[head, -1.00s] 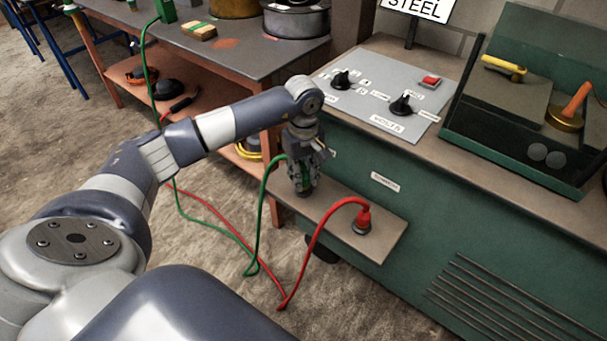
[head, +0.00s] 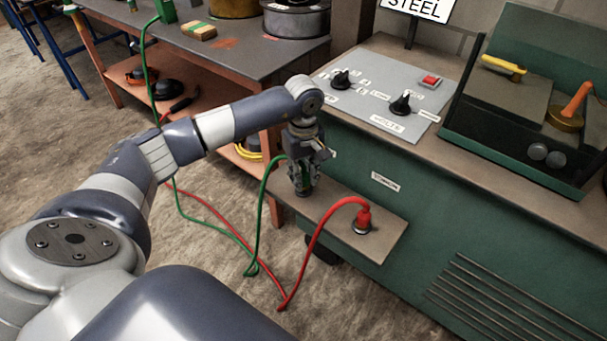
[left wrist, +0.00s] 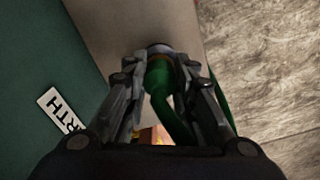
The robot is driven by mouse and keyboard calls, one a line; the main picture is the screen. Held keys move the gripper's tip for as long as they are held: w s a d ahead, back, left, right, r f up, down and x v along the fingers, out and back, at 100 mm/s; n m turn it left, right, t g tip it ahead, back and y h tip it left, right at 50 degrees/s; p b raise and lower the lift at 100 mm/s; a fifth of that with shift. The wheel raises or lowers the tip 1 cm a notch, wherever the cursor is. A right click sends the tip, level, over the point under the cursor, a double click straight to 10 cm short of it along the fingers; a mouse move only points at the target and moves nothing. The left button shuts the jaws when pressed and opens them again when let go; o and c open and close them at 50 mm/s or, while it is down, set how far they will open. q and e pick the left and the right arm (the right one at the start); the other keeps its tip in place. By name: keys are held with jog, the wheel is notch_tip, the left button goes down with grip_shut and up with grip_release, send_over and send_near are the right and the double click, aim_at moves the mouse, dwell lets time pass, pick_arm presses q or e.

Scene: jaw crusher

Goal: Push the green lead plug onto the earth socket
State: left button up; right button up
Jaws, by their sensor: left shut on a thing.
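My left gripper (head: 302,187) points down over the left part of the small shelf (head: 392,238) on the green machine. It is shut on the green plug (left wrist: 160,74), which sits between its two fingers (left wrist: 161,65) in the left wrist view. The green lead (head: 261,212) leaves the plug and loops down to the floor. A grey ring (left wrist: 158,48), likely the earth socket, shows at the plug's far end; I cannot tell how fully the plug sits on it. A label reading "RTH" (left wrist: 58,109) is on the machine's face. My right gripper is not in view.
A red plug (head: 363,217) with its red lead stands on another socket to the right on the shelf. The machine's top carries a knob panel (head: 385,100). A workbench (head: 236,55) stands behind my left arm. Both leads hang to the floor.

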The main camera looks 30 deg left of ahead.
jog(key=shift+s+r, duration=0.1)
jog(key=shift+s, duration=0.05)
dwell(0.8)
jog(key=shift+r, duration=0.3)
pick_arm(q)
jog(key=shift+f, duration=0.2)
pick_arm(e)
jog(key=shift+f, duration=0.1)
pick_arm(q)
jog(key=shift+f+b, duration=0.3)
jog(key=shift+b, duration=0.15)
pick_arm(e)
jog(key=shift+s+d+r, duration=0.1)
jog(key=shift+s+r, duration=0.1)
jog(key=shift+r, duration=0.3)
pick_arm(q)
jog(key=shift+f, duration=0.1)
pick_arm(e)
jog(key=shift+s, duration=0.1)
